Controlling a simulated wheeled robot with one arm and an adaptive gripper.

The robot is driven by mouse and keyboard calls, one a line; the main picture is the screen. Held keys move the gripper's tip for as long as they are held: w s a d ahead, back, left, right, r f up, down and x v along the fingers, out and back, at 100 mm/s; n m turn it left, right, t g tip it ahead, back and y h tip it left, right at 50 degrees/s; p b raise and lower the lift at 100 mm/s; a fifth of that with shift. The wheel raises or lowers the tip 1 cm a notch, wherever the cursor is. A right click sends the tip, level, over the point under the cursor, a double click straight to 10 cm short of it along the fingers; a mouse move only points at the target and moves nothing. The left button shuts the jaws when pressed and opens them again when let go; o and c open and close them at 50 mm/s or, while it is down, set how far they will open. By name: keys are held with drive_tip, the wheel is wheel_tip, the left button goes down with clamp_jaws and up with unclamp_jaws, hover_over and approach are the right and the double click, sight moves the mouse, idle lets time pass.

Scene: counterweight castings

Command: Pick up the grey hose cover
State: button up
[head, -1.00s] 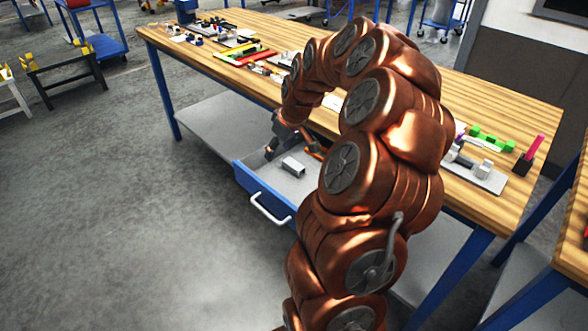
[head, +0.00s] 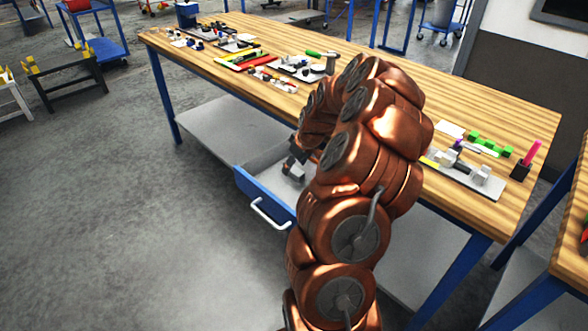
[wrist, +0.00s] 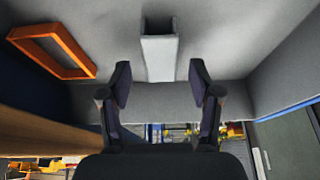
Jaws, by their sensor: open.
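The grey hose cover (wrist: 159,58) is a pale grey, box-like piece with an open dark hollow, lying on the drawer floor. In the wrist view it is at the top middle, just beyond my fingertips and centred between them. My gripper (wrist: 160,86) is open, with one finger on each side of the cover's line and nothing between them. In the head view my gripper (head: 294,158) is low in the open drawer, over the cover (head: 296,171), which it partly hides. I cannot tell whether a finger touches it.
An orange rectangular frame (wrist: 52,53) lies in the drawer to the left in the wrist view. The blue-fronted drawer (head: 262,196) is pulled out under the wooden table (head: 480,120), whose edge is close to my arm. Parts and tools lie on the tabletop.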

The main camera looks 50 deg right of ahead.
drive_tip(key=shift+x, duration=1)
drive_tip(key=c, duration=0.9)
